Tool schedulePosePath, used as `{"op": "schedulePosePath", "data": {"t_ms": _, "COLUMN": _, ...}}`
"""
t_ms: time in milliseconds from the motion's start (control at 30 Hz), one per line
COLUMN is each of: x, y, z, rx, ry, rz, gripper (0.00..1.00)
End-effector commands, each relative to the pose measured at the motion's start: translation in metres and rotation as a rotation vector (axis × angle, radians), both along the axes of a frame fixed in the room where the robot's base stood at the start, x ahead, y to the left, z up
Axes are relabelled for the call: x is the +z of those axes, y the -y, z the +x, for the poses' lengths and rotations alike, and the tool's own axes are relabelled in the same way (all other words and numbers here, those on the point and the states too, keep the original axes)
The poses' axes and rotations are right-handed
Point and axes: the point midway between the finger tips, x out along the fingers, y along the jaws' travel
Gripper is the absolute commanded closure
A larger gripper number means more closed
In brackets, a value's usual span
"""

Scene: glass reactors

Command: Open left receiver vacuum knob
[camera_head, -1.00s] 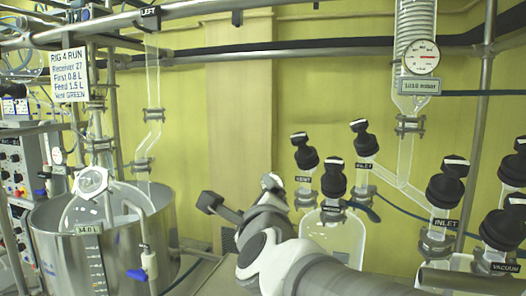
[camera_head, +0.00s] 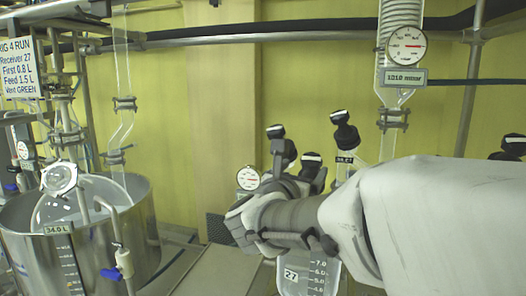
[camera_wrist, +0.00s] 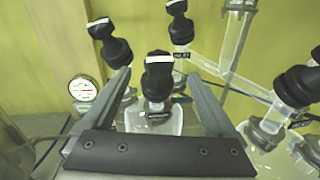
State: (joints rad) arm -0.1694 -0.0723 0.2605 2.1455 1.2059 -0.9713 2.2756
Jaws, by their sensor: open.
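The left receiver (camera_head: 303,283), a glass vessel marked 27, is mostly behind my arm in the head view. In the wrist view, its front black knob (camera_wrist: 158,78) with a white bar on top stands in the middle; its label is too small to read. My gripper (camera_wrist: 158,76) is open, one finger on each side of this knob, with visible gaps. Two similar knobs stand behind: one at left (camera_wrist: 107,42) and one at the back (camera_wrist: 180,28) by a label.
A small round gauge (camera_wrist: 82,90) stands left of the fingers. Another black knob (camera_wrist: 298,87) stands at the right, near the right finger. A slanting glass tube (camera_wrist: 222,70) runs behind. In the head view, a steel pot (camera_head: 140,215) stands left and a pressure gauge (camera_head: 406,45) hangs above.

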Motion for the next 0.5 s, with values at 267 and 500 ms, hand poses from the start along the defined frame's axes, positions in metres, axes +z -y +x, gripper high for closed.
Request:
{"op": "schedulePosePath", "data": {"t_ms": 267, "x": 0.002, "y": 0.027, "z": 0.055, "rx": -0.002, "ry": -0.003, "rz": -0.002, "gripper": 0.08}}
{"op": "schedulePosePath", "data": {"t_ms": 500, "x": 0.002, "y": 0.042, "z": 0.088, "rx": 0.0, "ry": 0.0, "rz": -0.001, "gripper": 0.08}}
